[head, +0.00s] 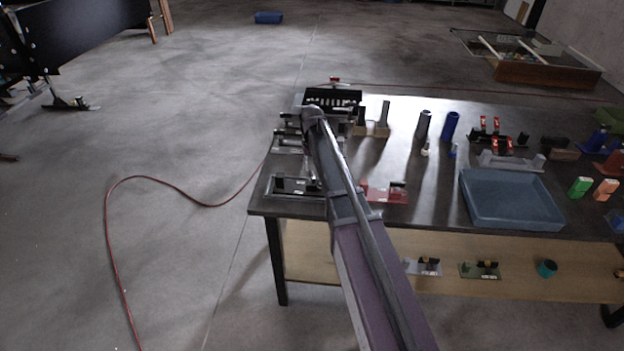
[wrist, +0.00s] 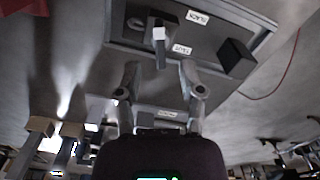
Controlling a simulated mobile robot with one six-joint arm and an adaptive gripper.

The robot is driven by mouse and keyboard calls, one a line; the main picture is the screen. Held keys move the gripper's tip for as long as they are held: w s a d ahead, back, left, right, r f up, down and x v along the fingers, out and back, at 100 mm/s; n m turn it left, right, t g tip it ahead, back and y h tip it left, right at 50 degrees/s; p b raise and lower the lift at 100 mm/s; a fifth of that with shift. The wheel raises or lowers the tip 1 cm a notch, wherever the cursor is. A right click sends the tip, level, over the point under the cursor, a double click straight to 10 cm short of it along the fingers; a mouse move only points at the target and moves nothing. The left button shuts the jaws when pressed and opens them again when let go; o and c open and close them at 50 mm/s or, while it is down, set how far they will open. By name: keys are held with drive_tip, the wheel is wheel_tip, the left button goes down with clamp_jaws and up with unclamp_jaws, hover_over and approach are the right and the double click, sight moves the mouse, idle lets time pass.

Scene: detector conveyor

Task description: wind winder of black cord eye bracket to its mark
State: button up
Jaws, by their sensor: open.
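The black cord eye bracket is a dark grey plate (wrist: 215,35) in the wrist view, with a label reading BLACK (wrist: 197,17) and one reading TAUT (wrist: 182,49). A dark block with a pale-tipped lever, seemingly the winder (wrist: 160,34), stands near its middle. A black block (wrist: 236,58) stands at its right end. My gripper (wrist: 160,70) is open and empty, its fingers apart on either side of the lever's end. I cannot tell whether they touch it. In the head view the plate (head: 287,188) lies at the table's near left corner; my arm hides part of it.
Another labelled fixture (wrist: 168,114) lies close behind my fingers. In the head view a red bracket (head: 385,193) is right of my arm, and a blue tray (head: 512,200) lies farther right. Fixtures and upright posts (head: 423,124) crowd the table's back.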

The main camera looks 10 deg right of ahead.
sight(312, 175)
drive_tip(key=shift+f+b, duration=1.75)
drive_tip(key=shift+f, duration=0.25)
clamp_jaws()
